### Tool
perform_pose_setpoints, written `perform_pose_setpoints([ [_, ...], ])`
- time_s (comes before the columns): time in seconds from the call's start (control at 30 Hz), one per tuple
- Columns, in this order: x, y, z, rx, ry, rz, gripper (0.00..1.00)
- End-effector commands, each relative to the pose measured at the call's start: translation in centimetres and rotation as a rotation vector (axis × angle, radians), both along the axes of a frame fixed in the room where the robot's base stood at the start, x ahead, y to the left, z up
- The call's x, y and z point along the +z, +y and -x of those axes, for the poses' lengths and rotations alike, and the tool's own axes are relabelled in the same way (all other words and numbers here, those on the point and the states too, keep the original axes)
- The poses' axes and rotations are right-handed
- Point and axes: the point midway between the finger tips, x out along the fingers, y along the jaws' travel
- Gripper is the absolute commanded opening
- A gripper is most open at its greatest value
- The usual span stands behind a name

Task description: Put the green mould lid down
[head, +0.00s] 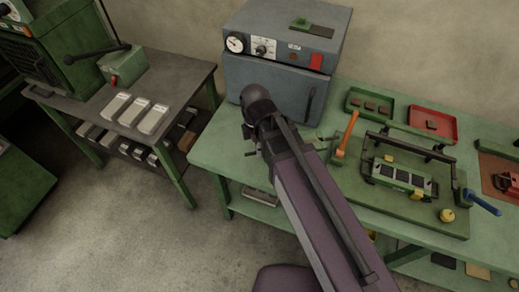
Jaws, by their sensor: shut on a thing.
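My arm reaches up from the bottom edge over the bench, its dark rounded joint in front of the grey oven (275,88). The jaws of my gripper cannot be made out; my own arm covers that area, and anything held there is hidden. I cannot clearly identify the green mould lid. The mould (402,176), a green-edged frame with dark cavities, lies uncovered on a green base plate (350,193) on the right side of the bench.
An orange-handled tool (347,134) stands left of the mould. A green tray (369,105) and a red tray (433,123) lie behind it. A blue handle (484,203) and yellow knob (447,215) are at right. A side table (88,110) holds pale blocks (134,112).

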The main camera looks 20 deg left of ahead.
Motion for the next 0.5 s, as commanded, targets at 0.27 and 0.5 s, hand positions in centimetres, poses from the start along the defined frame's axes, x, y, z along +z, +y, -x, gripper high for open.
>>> perform_pose_setpoints([
  [0.27,-1.3,0.3,-0.1,-0.065,0.001,0.0,0.0],
  [0.5,-4.2,1.8,0.1,-0.225,0.006,0.0,0.0],
])
